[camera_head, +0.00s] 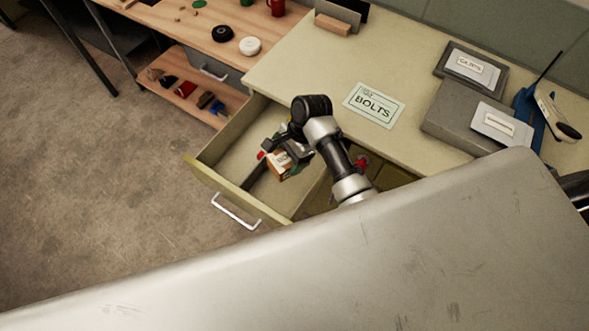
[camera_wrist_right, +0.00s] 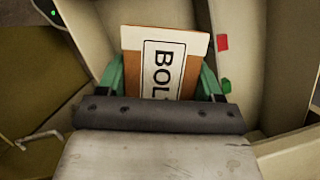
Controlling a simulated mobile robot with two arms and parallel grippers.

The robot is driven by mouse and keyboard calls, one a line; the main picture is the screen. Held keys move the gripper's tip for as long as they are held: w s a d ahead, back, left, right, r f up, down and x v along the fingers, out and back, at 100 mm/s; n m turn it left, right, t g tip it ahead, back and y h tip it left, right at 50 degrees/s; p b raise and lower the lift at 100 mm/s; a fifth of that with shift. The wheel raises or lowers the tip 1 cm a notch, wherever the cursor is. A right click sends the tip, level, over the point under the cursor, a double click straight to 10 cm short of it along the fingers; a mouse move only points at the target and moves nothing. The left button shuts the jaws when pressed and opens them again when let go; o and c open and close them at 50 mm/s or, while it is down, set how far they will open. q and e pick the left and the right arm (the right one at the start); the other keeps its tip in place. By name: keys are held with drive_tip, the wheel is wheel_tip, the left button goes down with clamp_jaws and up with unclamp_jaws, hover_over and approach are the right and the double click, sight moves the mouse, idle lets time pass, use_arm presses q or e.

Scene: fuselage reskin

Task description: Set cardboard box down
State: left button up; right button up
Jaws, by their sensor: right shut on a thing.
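The cardboard box (camera_head: 281,165) is small and brown with a white label. In the right wrist view the box (camera_wrist_right: 190,72) shows a label with letters reading "BOL", the rest hidden by my gripper. My right gripper (camera_head: 275,153) is shut on the box, with green fingers (camera_wrist_right: 165,80) on both its sides. It holds the box inside or just over the open drawer (camera_head: 222,160); I cannot tell whether the box touches the drawer floor. My left gripper is not in view.
A "BOLTS" sign (camera_head: 374,105) lies on the desktop (camera_head: 320,68). Grey boxes (camera_head: 465,121) stand on the right. A wooden bench (camera_head: 190,25) with small items is at upper left. A large grey panel (camera_head: 330,255) fills the foreground. Floor (camera_head: 90,180) is clear on the left.

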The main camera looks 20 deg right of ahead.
drive_tip(key=shift+w+f, duration=0.3)
drive_tip(key=shift+f, duration=0.55)
hover_over(285, 185)
drive_tip(key=d, duration=0.2)
drive_tip(key=f, duration=0.5)
drive_tip(key=shift+w+a, duration=0.25)
drive_tip(key=shift+w, duration=0.05)
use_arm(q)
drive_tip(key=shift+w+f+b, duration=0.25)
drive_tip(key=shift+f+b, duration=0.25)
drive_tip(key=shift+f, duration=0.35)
use_arm(e)
drive_tip(key=shift+f, duration=2.15)
drive_tip(key=shift+f, duration=0.15)
drive_tip(key=shift+f, duration=0.1)
drive_tip(key=o, duration=1.2)
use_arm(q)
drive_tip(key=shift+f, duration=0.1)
